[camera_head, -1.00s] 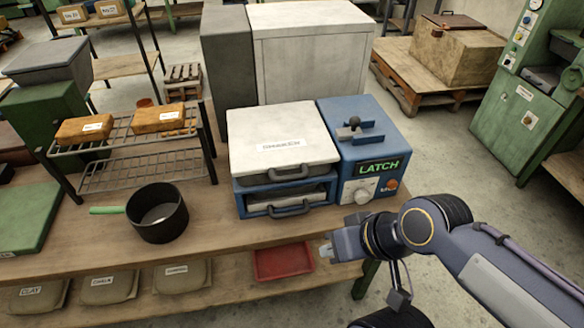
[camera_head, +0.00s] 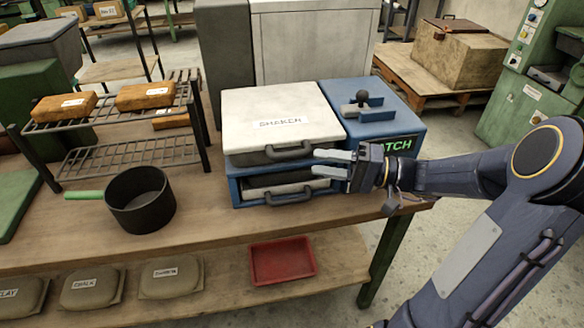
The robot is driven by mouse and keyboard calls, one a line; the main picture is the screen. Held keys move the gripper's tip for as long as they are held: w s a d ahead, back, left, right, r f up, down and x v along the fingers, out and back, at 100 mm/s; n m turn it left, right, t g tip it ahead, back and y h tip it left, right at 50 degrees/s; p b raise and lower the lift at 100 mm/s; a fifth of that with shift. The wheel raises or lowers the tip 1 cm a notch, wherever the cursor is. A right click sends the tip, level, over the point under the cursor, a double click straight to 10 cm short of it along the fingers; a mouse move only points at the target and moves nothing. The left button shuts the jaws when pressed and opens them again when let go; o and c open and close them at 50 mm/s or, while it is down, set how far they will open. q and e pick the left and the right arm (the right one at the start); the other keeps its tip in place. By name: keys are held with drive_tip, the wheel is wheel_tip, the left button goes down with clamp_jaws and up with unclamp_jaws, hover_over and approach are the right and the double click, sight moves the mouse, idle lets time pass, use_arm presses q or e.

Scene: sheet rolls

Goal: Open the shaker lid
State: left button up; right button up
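The shaker is a blue box with a white lid (camera_head: 275,115) labelled SHAKER, and the lid lies flat and closed. A dark handle (camera_head: 288,151) is on the lid's front edge, with a second handle (camera_head: 290,197) on the drawer front below. The latch unit (camera_head: 370,100) stands to its right, blue with a dark knob on top; my arm partly hides its front and label. My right gripper (camera_head: 322,163) is open at the shaker's front right corner, fingers pointing left, just right of the lid handle. I see nothing between its fingers. My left gripper is out of view.
A black pot (camera_head: 141,202) with a green handle stands on the bench left of the shaker. A wire rack (camera_head: 130,155) with orange bricks (camera_head: 146,96) is behind it. A red tray (camera_head: 283,262) lies on the lower shelf. The bench front between pot and shaker is clear.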

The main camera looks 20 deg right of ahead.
sight(302, 157)
drive_tip(key=shift+w+d+t, duration=0.25)
drive_tip(key=shift+t, duration=0.05)
drive_tip(key=x, duration=0.7)
drive_tip(key=shift+w+a+r, duration=0.1)
drive_tip(key=shift+a, duration=0.2)
clamp_jaws()
drive_tip(key=shift+p, duration=0.3)
